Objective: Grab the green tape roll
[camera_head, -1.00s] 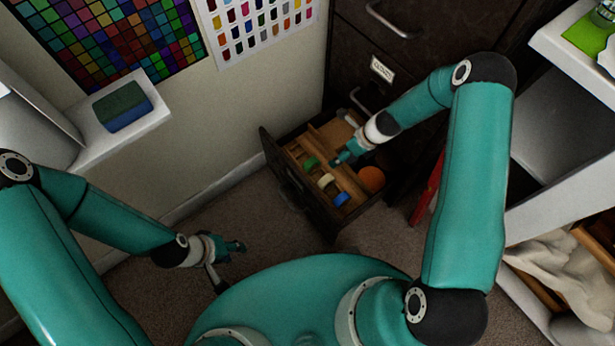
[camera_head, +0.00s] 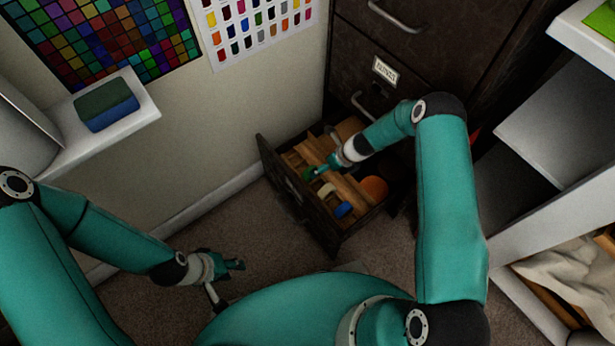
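The green tape roll (camera_head: 309,173) lies in the open drawer (camera_head: 327,232), towards its left side. My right gripper (camera_head: 322,169) is in the drawer, its fingertips right at the roll. The fingers are small and dark here, and I cannot tell whether they touch the roll or are open or shut. My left gripper (camera_head: 236,265) hangs low over the carpet, left of the drawer, empty, with its fingertips a little apart.
The drawer also holds a cream roll (camera_head: 326,190), a blue roll (camera_head: 343,209), an orange round thing (camera_head: 374,187) and wooden dividers. A dark cabinet (camera_head: 420,65) rises behind. White shelving (camera_head: 545,215) stands at the right. Carpet is clear left of the drawer.

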